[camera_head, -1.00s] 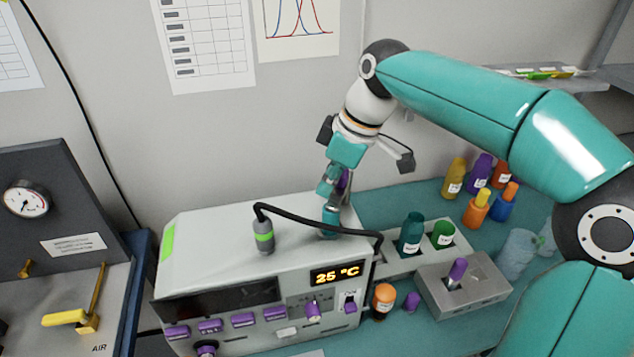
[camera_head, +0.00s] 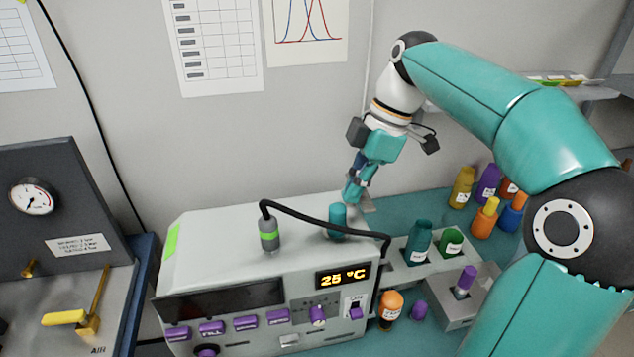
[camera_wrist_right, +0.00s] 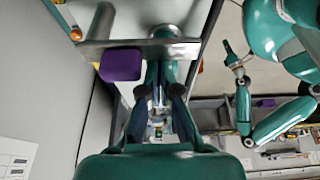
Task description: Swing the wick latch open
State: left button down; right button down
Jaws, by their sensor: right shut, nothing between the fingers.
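In the right wrist view a purple tab (camera_wrist_right: 120,65) sits on a grey metal bar (camera_wrist_right: 140,45), which looks like the wick latch. In the head view a small metallic piece (camera_head: 367,207) shows at the machine's back right edge; the purple tab is hidden there. My right gripper (camera_head: 352,192) is shut and empty, pointing down just above the machine top, beside that piece. In the wrist view its closed fingers (camera_wrist_right: 158,85) are right of the purple tab; contact with the bar is unclear. In that view another teal arm, seemingly my left, ends in a small gripper (camera_wrist_right: 235,58).
The white machine (camera_head: 215,245) carries a teal cylinder (camera_head: 338,220) and a grey probe (camera_head: 268,234) with a black cable. A bottle rack (camera_head: 408,272), a grey block (camera_head: 448,310) and several coloured bottles stand to the right. A gauge panel (camera_head: 75,170) is at left.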

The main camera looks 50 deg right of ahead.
aim_at(368, 196)
jog(key=shift+s+d+n, duration=0.2)
jog(key=shift+s+n, duration=0.05)
jog(key=shift+n, duration=0.15)
jog(key=shift+s+d, duration=0.85)
jog(key=shift+d, duration=0.15)
jog(key=d, duration=0.1)
jog(key=d+p, duration=0.1)
jog(key=shift+s+d, duration=0.25)
jog(key=shift+d, duration=0.1)
jog(key=shift+d+r, duration=0.1)
jog(key=shift+d, duration=0.1)
jog(key=v, duration=0.7)
